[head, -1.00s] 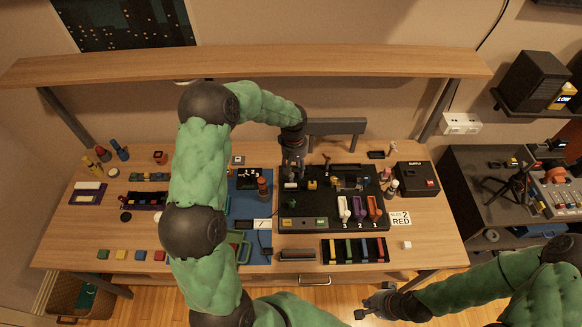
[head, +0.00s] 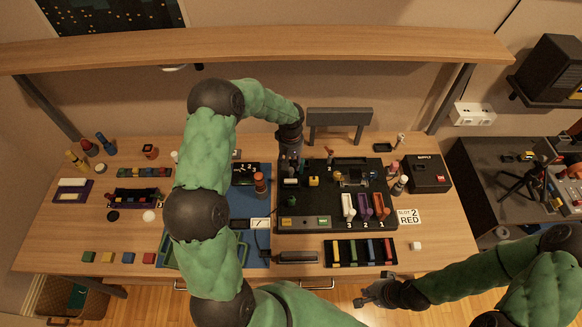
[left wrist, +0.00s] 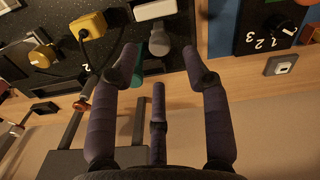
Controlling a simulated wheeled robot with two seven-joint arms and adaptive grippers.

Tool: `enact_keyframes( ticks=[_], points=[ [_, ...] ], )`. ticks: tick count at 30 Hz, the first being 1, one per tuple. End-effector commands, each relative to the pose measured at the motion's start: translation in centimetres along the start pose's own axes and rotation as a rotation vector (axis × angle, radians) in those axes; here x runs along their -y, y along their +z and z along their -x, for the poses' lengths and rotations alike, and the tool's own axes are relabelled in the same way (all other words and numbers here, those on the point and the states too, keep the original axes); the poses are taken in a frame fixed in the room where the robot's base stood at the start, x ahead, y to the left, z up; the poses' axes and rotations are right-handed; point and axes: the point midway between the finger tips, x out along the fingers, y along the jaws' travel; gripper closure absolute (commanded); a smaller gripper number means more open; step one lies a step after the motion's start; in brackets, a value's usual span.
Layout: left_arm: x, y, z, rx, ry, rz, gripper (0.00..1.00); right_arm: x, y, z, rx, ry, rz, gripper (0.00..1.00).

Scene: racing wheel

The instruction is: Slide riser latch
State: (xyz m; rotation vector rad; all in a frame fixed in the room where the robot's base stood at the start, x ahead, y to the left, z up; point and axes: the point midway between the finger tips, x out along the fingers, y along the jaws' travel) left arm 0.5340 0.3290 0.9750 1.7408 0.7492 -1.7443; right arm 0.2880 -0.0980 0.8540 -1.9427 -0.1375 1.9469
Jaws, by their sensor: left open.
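My left gripper (head: 291,176) is over the back left part of the black board (head: 325,205). In the left wrist view its fingers (left wrist: 162,60) are open and apart. A grey rounded knob (left wrist: 158,42) and a teal piece (left wrist: 137,75) show between or beside the fingers, with a white block (left wrist: 153,9) beyond. I see no grip on any of them. A grey riser-like stand (head: 340,118) is at the table's back edge. I cannot tell which part is the riser latch. My right gripper (head: 372,291) is low at the front right, off the table.
Orange, purple and white handles (head: 364,206) stand on the board. A tray of coloured bars (head: 360,252) is in front. A black supply box (head: 428,174) stands right. A shelf (head: 260,48) spans above.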

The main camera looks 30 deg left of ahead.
Motion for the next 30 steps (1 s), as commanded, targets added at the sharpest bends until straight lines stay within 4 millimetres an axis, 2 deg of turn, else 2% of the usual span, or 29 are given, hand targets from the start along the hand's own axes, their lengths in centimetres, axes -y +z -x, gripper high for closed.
enact_keyframes(
  ticks=[3,9,20,25,30],
  points=[
    [0.0,0.1,-2.0,0.002,-0.001,-0.001,0.53,0.0,0.0,0.0,0.0,0.0,0.0,1.0],
    [0.0,0.0,-3.8,0.0,0.0,-0.001,0.53,0.0,0.0,-0.1,0.0,0.0,0.0,1.0],
    [0.0,0.0,-4.2,0.0,0.0,0.0,0.53,0.0,0.0,-0.1,0.0,0.0,0.0,1.0],
    [0.0,0.0,-4.2,0.0,0.0,-0.001,0.98,0.0,0.0,-0.1,0.0,0.0,0.0,1.0],
    [0.0,0.0,-4.2,-0.001,0.001,-0.001,1.0,0.0,0.0,-0.1,0.0,0.0,0.0,1.0]
  ],
)
